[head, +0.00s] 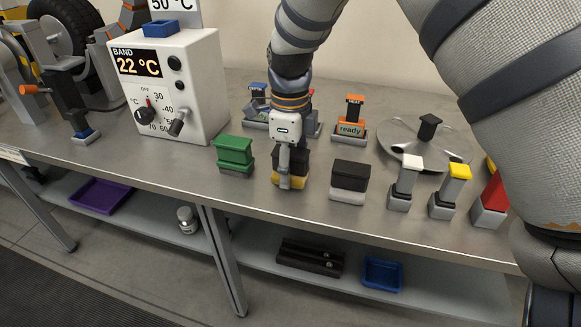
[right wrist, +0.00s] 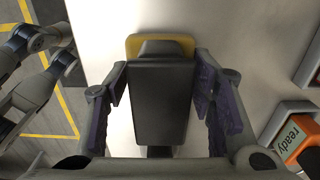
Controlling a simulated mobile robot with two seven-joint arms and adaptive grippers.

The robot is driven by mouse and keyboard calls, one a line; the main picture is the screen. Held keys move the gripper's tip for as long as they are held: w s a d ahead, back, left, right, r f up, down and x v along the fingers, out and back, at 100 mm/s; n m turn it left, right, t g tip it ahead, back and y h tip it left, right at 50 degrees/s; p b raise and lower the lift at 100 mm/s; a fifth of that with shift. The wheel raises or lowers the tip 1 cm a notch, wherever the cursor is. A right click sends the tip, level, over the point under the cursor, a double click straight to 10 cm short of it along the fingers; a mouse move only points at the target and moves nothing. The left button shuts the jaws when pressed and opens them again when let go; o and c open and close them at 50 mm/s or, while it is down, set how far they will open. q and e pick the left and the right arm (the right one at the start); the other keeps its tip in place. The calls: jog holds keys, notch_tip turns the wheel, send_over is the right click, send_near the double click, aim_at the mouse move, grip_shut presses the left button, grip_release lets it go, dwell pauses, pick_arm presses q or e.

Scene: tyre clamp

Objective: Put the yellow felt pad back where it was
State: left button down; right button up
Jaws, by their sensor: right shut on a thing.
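The yellow felt pad (head: 296,183) is the yellow base under a black block, at the front middle of the bench in the head view. In the right wrist view the yellow pad (right wrist: 133,43) shows as a rim beyond the black block. My right gripper (head: 284,165) points down and is shut on the black block, with a finger on each side. I cannot tell whether the pad touches the bench top. My left gripper (right wrist: 60,49) shows at the left edge of the right wrist view, over the floor, with its fingers apart and empty.
A green block (head: 233,153) stands left of the gripper and a black-and-grey block (head: 349,182) right of it. White-topped (head: 408,175) and yellow-topped (head: 454,180) pieces stand farther right. An orange "ready" piece (head: 351,122) and a metal disc (head: 400,145) are behind. A white dial box (head: 205,85) stands left.

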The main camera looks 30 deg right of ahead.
jog(key=shift+f, duration=0.5)
jog(key=shift+r, duration=0.1)
jog(key=o, duration=1.1)
jog(key=shift+f, duration=0.2)
notch_tip(320, 180, up, 12)
jog(key=shift+r+p, duration=0.2)
jog(key=shift+p, duration=0.1)
